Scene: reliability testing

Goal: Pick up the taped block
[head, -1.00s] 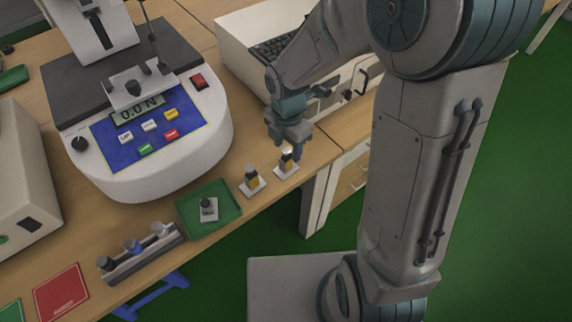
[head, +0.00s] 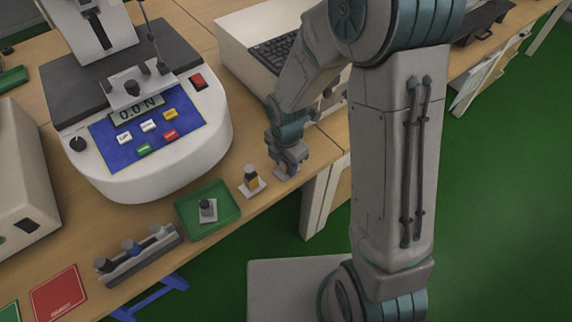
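A small dark block with a yellow band (head: 251,175) stands on a white base on the wooden bench, left of my gripper. My gripper (head: 288,166) points down at the bench's front edge, over the spot of a second, similar block. The gripper hides that block; only a bit of its pale base (head: 280,174) shows below. I cannot tell whether the fingers are open or closed around it. A grey-and-dark block (head: 207,208) stands in the green tray (head: 232,217). Which block is the taped one is unclear at this size.
A white test machine (head: 150,185) with a "0.0 N" display stands behind left. A rack (head: 140,256) of several knobbed pieces and a red card (head: 59,293) lie front left. A beige box with a keyboard (head: 240,30) is behind my arm.

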